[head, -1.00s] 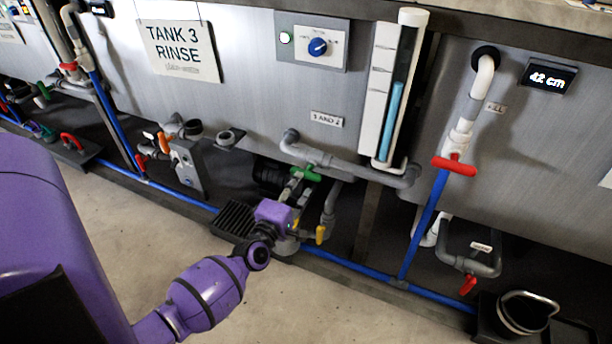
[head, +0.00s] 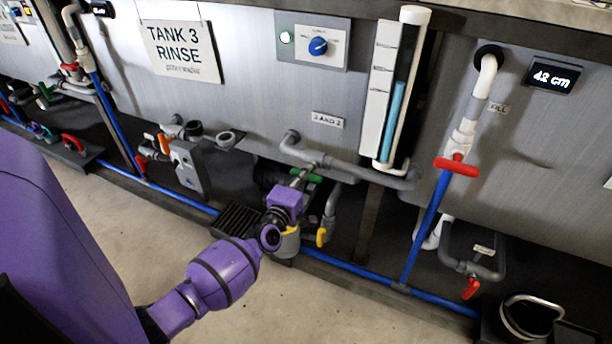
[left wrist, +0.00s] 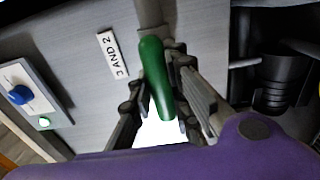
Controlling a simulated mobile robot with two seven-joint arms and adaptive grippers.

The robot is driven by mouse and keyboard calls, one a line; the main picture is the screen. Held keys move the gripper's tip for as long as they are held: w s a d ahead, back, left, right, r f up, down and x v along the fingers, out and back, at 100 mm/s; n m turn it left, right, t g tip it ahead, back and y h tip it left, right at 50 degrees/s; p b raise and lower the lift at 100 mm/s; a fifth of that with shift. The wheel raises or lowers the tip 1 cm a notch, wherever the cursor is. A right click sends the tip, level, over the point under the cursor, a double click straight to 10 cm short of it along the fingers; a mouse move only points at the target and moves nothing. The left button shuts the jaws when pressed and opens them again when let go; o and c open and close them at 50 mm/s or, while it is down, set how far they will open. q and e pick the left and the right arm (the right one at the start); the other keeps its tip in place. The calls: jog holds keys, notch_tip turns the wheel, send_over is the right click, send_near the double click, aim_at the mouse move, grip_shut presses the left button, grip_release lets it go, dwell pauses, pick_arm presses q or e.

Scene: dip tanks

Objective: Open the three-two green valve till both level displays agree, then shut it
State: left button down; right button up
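The green valve handle (head: 313,177) sits on the grey pipe below the label "3 AND 2" (head: 328,120). In the left wrist view the green handle (left wrist: 157,80) lies between the fingers of my left gripper (left wrist: 163,95), which look closed against its sides. In the head view my left gripper (head: 298,184) reaches the handle from the front and hides part of the valve. The right level display (head: 552,76) reads 42 cm. The other display (head: 102,8) is at the upper left, too small and cut off to read. My right gripper is not in view.
A sight gauge (head: 396,90) with a blue column stands above the pipe. A red fill valve (head: 456,167) and blue pipes (head: 345,262) lie further right and low. The floor in front is clear.

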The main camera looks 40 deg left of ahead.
pick_arm(q)
jog(key=shift+m, duration=0.3)
jog(key=shift+r+m+p, duration=0.1)
jog(key=shift+m+p, duration=0.55)
jog(key=shift+m, duration=0.35)
jog(key=m+p, duration=0.1)
jog(key=m, duration=0.2)
jog(key=shift+m, duration=0.3)
jog(key=shift+m+p, duration=0.6)
jog(key=shift+m, duration=0.3)
jog(key=m+p, duration=0.1)
jog(key=m, duration=0.3)
jog(key=shift+m, duration=0.3)
jog(key=shift+m+p, duration=0.5)
jog(key=shift+m, duration=2.3)
